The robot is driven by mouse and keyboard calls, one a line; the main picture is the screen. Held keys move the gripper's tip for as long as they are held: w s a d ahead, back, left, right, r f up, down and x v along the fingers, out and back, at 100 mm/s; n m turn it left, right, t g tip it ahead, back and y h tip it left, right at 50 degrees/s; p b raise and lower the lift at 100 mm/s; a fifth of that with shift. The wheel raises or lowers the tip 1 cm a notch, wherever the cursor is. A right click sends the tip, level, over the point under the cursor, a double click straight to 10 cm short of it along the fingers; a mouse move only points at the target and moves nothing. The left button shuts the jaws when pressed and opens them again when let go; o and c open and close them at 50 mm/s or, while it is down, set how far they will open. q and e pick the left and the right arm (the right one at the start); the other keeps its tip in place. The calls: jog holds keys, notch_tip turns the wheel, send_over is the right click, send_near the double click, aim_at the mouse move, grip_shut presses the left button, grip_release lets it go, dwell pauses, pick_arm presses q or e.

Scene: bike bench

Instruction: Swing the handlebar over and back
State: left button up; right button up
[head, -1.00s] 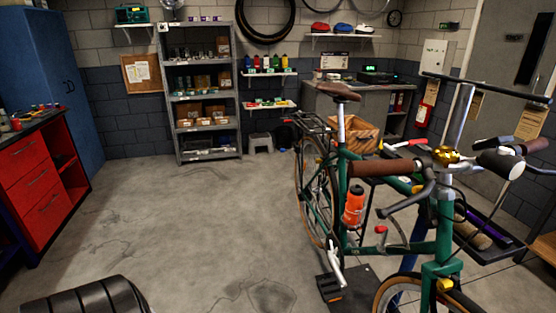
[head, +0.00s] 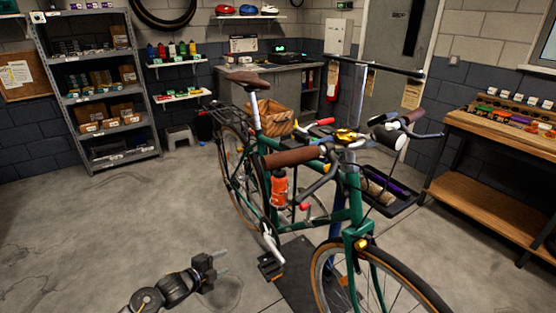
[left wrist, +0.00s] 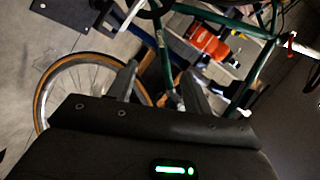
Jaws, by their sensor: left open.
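The green bicycle (head: 355,215) stands upright in the middle of the head view. My left gripper (head: 222,270) is low at the bottom left of the head view, over the floor and apart from the bicycle. In the left wrist view its two fingers (left wrist: 158,85) stand apart with nothing seen between them; the frame and front wheel (left wrist: 85,85) lie beyond. My right gripper is not in view.
A repair stand with a tool tray (head: 392,195) is behind the bicycle. A wooden bench (head: 500,195) stands at the right, a grey shelf (head: 97,85) at the back left. An orange bottle (head: 279,188) sits on the frame. The floor at left is clear.

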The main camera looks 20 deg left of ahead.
pick_arm(q)
jog(key=d+r+m+t+h+p, duration=0.1)
jog(key=d+r+m+h, duration=0.2)
jog(key=r+m, duration=0.95)
jog(key=d+r+m+t+h+p, duration=0.1)
jog(key=d+r+m+h, duration=0.2)
jog(key=r, duration=1.8)
jog(key=m+g+h+p, duration=0.35)
jog(key=m+p, duration=0.35)
jog(key=m, duration=0.6)
send_near(279, 161)
jog(key=shift+t, duration=0.35)
jog(key=x, duration=0.6)
jog(key=f+x, duration=0.1)
jog(key=x, duration=0.3)
jog(key=shift+w+a, duration=0.4)
jog(key=shift+w+d+f, duration=0.1)
jog(key=shift+w+d, duration=0.15)
grip_shut()
